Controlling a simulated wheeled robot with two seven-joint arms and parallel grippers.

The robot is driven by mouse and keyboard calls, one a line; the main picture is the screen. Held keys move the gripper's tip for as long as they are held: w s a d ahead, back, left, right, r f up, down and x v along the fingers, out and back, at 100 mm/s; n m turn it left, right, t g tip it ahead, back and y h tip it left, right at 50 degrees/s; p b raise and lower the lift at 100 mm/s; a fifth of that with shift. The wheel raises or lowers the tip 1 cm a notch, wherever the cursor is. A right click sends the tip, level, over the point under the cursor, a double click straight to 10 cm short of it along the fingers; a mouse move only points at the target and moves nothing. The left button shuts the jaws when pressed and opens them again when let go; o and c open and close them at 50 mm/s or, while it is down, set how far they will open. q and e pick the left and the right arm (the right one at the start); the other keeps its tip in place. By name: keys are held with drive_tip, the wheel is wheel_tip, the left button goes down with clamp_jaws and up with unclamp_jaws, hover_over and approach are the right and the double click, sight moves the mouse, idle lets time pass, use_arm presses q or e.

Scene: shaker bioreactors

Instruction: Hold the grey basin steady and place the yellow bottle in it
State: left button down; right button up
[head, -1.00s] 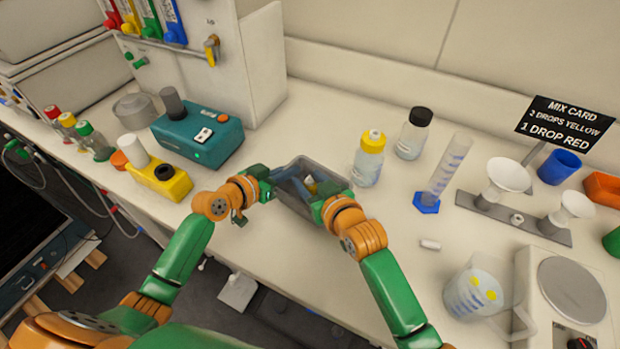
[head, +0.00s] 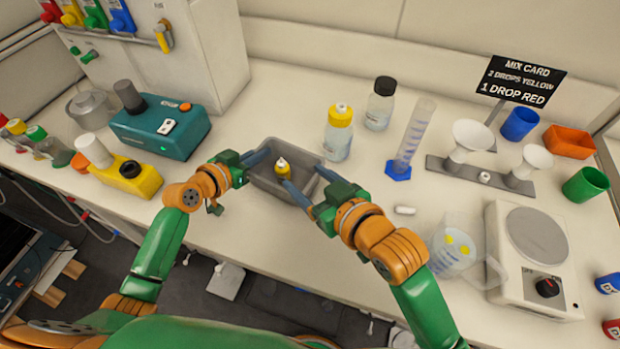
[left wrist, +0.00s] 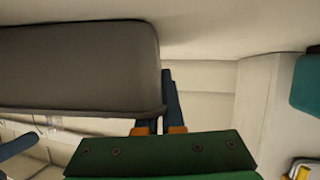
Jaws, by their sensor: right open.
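The grey basin (head: 262,184) stands on the bench in front of me in the head view. The small yellow bottle (head: 283,169), with a white tip, stands upright inside it. My left gripper (head: 260,157) is at the basin's left rim and appears shut on its wall. In the left wrist view, the basin (left wrist: 80,65) fills the upper left, against the blue fingers. My right gripper (head: 310,183) is open at the basin's right side, one finger reaching over the inside, the other near the right rim. It is apart from the bottle.
A yellow-capped clear bottle (head: 339,135) and a measuring cylinder (head: 413,138) stand behind and right of the basin. A teal device (head: 160,128) is at left. A beaker (head: 452,248) and a stirrer plate (head: 537,262) are at right. Bench around the basin is mostly clear.

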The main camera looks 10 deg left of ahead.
idle(0.3)
use_arm(q)
drive_tip(key=c, duration=1)
unclamp_jaws()
drive_tip(key=shift+o, duration=0.2)
